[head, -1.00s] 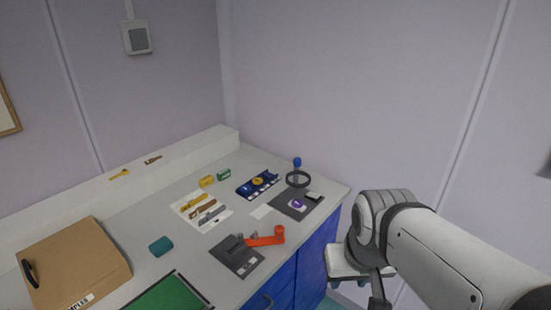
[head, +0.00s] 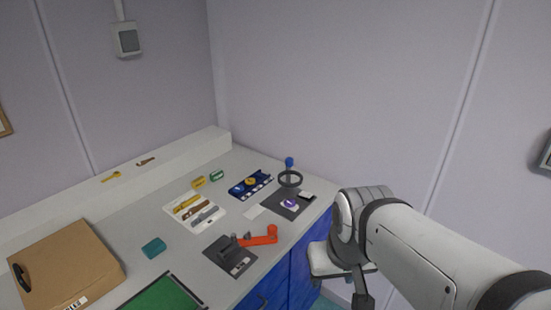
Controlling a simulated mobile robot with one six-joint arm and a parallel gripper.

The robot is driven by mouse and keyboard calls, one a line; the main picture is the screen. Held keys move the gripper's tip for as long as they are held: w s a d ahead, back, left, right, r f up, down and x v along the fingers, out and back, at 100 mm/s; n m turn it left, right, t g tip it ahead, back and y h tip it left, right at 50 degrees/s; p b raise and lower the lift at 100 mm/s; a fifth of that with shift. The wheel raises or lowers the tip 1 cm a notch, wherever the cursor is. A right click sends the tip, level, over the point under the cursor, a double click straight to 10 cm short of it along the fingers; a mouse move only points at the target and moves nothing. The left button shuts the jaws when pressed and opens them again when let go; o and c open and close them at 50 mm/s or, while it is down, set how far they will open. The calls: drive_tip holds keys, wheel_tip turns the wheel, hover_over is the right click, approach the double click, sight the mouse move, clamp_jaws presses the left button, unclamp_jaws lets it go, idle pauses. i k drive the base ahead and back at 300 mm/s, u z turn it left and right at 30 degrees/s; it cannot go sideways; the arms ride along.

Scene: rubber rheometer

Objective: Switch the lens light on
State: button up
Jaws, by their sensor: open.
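The lens is a dark ring (head: 290,179) on a stand at the far right end of the bench. A blue knob (head: 289,161) shows just above it. Its base is a dark grey plate (head: 276,201) with a white and purple round piece (head: 290,204) and a small black block on it. I cannot tell from here which part is the light's switch or whether the light is lit. My gripper (head: 345,284) is low, beyond the bench's right edge, well apart from the lens. It is open and seems empty; the arm hides part of it.
An orange lever (head: 260,237) on a dark plate (head: 217,258) lies near the front edge. A blue rack (head: 247,187), a white tool card (head: 205,222), a teal block (head: 154,248), a green mat (head: 165,294) and a cardboard box (head: 75,258) fill the bench. Walls close in behind.

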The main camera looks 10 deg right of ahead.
sight(304, 194)
drive_tip(key=k, duration=1.35)
drive_tip(key=z, duration=0.45)
drive_tip(key=i, duration=1)
drive_tip(key=z, duration=0.3)
drive_tip(key=i, duration=1.2)
drive_tip(key=u, duration=0.55)
